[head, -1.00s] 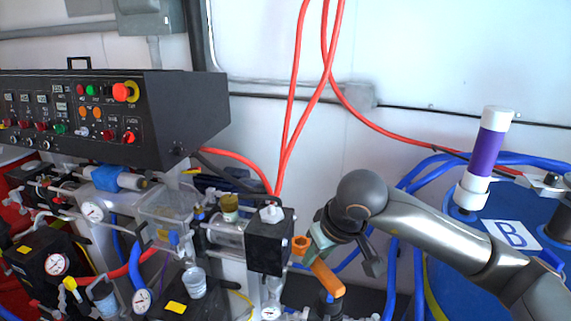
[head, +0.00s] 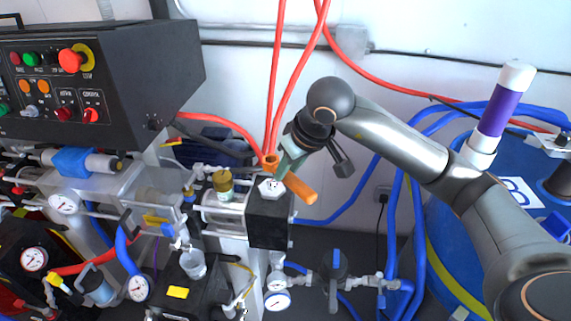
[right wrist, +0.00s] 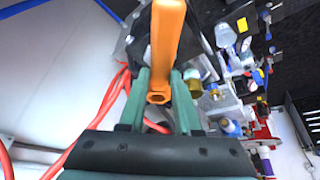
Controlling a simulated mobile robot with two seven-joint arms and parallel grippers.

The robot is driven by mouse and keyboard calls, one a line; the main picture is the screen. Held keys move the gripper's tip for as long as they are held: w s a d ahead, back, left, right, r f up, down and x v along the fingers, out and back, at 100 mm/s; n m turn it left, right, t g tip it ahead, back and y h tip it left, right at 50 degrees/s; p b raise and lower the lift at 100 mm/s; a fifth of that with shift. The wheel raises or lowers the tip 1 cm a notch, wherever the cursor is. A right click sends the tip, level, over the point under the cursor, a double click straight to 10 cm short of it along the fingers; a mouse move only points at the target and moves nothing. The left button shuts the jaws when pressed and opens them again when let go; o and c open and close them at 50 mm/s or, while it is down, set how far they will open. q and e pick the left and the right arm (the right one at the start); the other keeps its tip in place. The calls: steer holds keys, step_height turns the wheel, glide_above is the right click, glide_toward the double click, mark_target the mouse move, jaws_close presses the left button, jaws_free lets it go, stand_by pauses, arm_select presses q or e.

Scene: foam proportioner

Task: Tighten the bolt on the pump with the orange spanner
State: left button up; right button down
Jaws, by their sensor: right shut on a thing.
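The orange spanner (head: 300,188) is in my right gripper (head: 287,165), which is shut on it. Its ring end is at the upper left and its handle slants down to the right. In the right wrist view the spanner (right wrist: 165,45) shows between the green fingers (right wrist: 158,110), its ring end towards the camera. The pump's black block (head: 270,222) carries a pale bolt (head: 270,186) on top. The spanner appears above and behind the bolt in the head view, apart from it; the exact gap is hard to tell. My left gripper is not in view.
A black control box (head: 100,85) with knobs overhangs at the left. Red hoses (head: 297,75) hang just behind the spanner. Gauges, pipes and a small cup (head: 193,265) crowd the left. A blue drum (head: 470,235) stands at the right.

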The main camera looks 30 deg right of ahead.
steer(key=shift+w+f+b, duration=0.1)
steer(key=shift+f+b, duration=1.35)
steer(key=shift+f, duration=1.1)
steer(key=shift+f+b, duration=0.55)
steer(key=shift+b, duration=0.1)
steer(key=shift+a, duration=0.1)
steer(key=shift+a+m+h, duration=0.45)
steer(key=shift+m+h, duration=0.05)
steer(key=shift+m, duration=0.5)
steer(key=shift+a+m+h, duration=0.3)
steer(key=shift+a+m, duration=0.15)
steer(key=shift+m, duration=0.25)
steer(key=shift+a+m, duration=0.1)
steer(key=shift+m, duration=0.2)
